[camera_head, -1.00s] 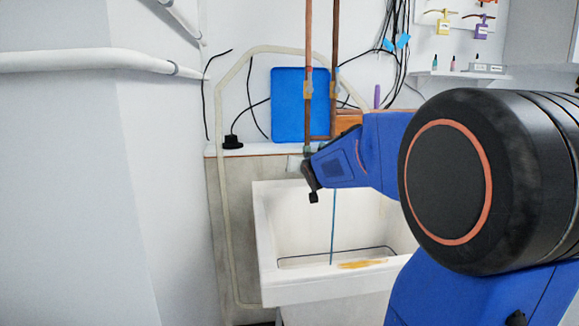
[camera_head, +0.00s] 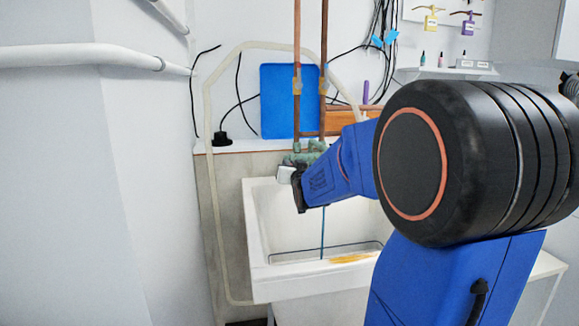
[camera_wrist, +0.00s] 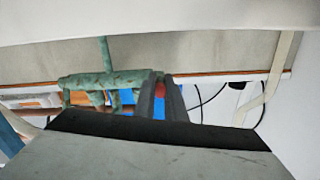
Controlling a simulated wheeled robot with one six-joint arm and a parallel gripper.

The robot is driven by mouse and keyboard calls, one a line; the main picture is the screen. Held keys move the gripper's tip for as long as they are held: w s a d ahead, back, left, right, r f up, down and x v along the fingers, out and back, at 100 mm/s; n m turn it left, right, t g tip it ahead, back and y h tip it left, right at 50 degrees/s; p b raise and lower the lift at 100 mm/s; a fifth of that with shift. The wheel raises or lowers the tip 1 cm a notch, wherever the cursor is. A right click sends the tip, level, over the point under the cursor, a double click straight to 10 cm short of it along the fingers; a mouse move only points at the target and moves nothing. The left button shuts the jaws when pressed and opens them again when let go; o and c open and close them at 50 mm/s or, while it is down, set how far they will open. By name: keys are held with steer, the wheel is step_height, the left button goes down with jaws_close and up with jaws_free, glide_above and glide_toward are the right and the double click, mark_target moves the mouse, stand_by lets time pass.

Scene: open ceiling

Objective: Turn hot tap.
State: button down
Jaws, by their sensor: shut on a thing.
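The tap (camera_head: 307,150) is a weathered green fitting where the copper pipes come down, above the white sink. It also shows in the wrist view (camera_wrist: 105,85), which looks upside down. My gripper (camera_wrist: 160,82) has its two dark fingers close together beside the right end of the tap body in the wrist view. A small red piece, seemingly the hot tap handle (camera_wrist: 161,91), shows between the fingers, and they are shut on it. Most of the handle is hidden by the fingers. In the head view my blue wrist hides the fingertips.
The white sink (camera_head: 262,268) stands below the tap. A blue board (camera_head: 283,100) leans behind the copper pipes (camera_head: 324,45). A pale hose (camera_head: 212,190) loops down at the left. A black item (camera_head: 221,139) sits on the ledge. The floor side at the left is walled.

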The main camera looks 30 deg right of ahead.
steer(key=shift+f, duration=0.25)
steer(key=c, duration=1.8)
jaws_free()
steer(key=shift+r, duration=0.1)
steer(key=shift+s, duration=0.15)
steer(key=v, duration=1.7)
steer(key=shift+a, duration=0.15)
steer(key=shift+s+a, duration=0.1)
